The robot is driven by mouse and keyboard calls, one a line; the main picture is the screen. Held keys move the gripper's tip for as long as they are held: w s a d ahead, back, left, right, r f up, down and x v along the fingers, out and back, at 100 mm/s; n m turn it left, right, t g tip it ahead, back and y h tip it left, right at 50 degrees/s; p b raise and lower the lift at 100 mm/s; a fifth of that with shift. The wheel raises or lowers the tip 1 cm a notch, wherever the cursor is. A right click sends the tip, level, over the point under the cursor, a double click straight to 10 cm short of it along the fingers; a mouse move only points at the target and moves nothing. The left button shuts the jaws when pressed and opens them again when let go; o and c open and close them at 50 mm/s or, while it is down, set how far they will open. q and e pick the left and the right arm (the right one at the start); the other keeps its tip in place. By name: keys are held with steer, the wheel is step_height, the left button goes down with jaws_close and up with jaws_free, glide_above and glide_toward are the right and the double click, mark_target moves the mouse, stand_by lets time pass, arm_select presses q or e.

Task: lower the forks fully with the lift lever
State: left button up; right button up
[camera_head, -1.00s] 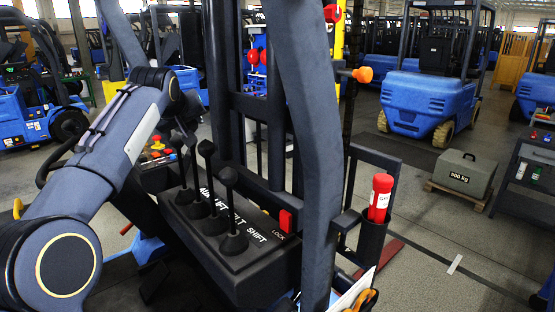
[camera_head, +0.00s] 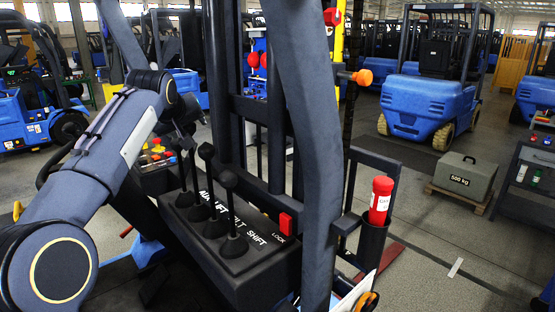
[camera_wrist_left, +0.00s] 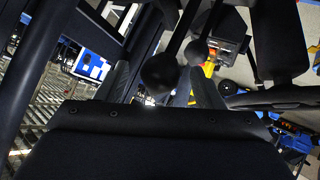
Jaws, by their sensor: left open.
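A dark console (camera_head: 262,262) carries several black levers with round knobs. Its white lettering partly shows, with LIFT, TILT and SHIFT along the row. I cannot clearly identify the forks. My right gripper is out of view.
Dark mast posts (camera_head: 310,130) stand close behind and right of the levers. A red LOCK block (camera_head: 286,222) is on the console's right side. A red cylinder (camera_head: 380,199) sits in a holder to the right.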

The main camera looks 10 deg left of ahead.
arm_select(q)
steer(key=v, duration=1)
steer(key=shift+f, duration=0.1)
stand_by(0.4)
steer(key=s+a+f+m+g+h, duration=0.1)
steer(key=s+f+m+g+h, duration=0.15)
steer(key=s+f, duration=1.05)
steer(key=s+d+f+m+g+h, duration=0.1)
steer(key=s+d+f, duration=0.2)
steer(key=s+f, duration=0.4)
steer(key=s+d+f+h, duration=0.1)
steer(key=s+d+f, duration=0.2)
steer(key=s+f, duration=0.4)
steer(key=s+d+f+m+g+h+b, duration=0.1)
steer(key=s+d+f, duration=0.2)
steer(key=s+f, duration=0.4)
steer(key=shift+s+d+f+m+g, duration=0.35)
steer(key=shift+d+f, duration=0.05)
steer(key=shift+f, duration=0.4)
